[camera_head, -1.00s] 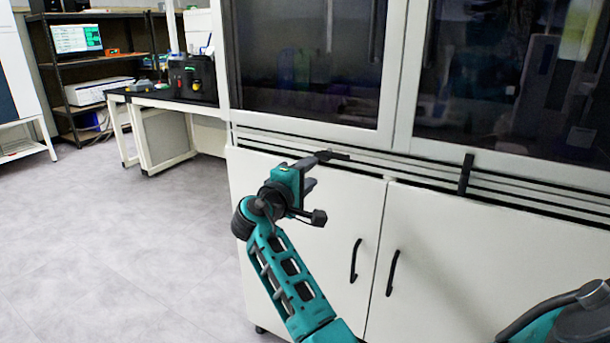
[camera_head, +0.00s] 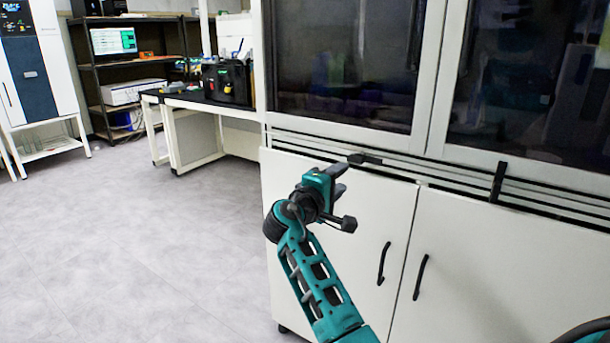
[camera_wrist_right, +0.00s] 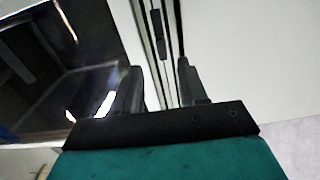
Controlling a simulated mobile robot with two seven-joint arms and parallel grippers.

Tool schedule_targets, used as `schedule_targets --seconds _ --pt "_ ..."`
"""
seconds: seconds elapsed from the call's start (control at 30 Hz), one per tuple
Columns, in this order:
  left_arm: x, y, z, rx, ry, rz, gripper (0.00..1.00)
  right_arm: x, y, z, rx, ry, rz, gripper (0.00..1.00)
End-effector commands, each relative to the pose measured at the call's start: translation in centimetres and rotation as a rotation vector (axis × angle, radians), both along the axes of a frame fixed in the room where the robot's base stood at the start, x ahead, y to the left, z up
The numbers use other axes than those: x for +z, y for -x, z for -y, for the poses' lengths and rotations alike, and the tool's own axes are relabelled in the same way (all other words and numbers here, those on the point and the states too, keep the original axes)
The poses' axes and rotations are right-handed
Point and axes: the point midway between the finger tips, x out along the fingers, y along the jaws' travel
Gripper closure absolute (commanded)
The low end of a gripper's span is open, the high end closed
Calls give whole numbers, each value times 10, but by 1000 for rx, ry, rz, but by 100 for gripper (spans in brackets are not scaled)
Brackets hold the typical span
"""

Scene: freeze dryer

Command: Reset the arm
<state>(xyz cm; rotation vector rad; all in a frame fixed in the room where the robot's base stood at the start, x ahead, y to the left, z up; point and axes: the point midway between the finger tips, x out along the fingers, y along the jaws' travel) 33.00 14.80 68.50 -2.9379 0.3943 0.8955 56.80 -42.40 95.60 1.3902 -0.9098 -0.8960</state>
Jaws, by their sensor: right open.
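My right arm rises from the bottom of the head view, teal and black. Its right gripper (camera_head: 341,179) stands in front of the white fume cabinet (camera_head: 335,235), near a small black sash handle (camera_head: 366,159). In the right wrist view the two dark fingers of my right gripper (camera_wrist_right: 159,85) are spread apart with nothing held between them. The cabinet rails and a black handle (camera_wrist_right: 161,32) show beyond the gap. I cannot tell from these views whether the gripper touches the cabinet. My left gripper is not in view.
Dark cabinet windows (camera_head: 345,55) fill the upper right. Two black door handles (camera_head: 384,263) are below. A bench (camera_head: 195,104) with a black device (camera_head: 226,82), a shelf with a monitor (camera_head: 113,41) and a tall white machine (camera_head: 58,65) stand behind. Grey floor (camera_head: 165,240) at left is clear.

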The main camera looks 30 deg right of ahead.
Motion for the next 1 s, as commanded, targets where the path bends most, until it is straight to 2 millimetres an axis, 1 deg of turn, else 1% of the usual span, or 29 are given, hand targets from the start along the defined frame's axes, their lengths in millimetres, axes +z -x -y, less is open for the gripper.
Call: schedule_targets --seconds 0.17,0.27,0.37,0.47,0.5,0.57,0.6,0.67,0.7,0.77,0.8,0.87,0.9,1.0 --pt "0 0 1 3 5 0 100 0 0 0 0 0 0 57" --pt "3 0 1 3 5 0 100 -6 0 -2 20 -12 -3 57" --pt "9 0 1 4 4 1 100 -31 1 -11 97 -62 -12 57" --pt "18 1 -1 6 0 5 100 -73 8 -30 230 -168 -14 57" --pt "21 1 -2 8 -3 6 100 -93 13 -40 289 -226 -13 57" --pt "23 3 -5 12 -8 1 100 -121 25 -58 376 -324 -8 57" --pt "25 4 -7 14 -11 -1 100 -139 34 -71 429 -394 -3 57" --pt "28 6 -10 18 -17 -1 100 -162 52 -92 499 -506 10 57" --pt "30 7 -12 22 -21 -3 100 -176 65 -106 542 -585 20 57" --pt "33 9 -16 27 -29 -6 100 -195 88 -128 594 -712 37 57" --pt "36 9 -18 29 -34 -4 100 -205 105 -143 622 -798 51 57" --pt "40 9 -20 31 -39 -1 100 -216 131 -165 654 -934 76 57" --pt "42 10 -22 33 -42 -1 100 -222 149 -178 665 -1023 95 57" --pt "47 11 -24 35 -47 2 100 -228 191 -208 671 -1230 147 57"
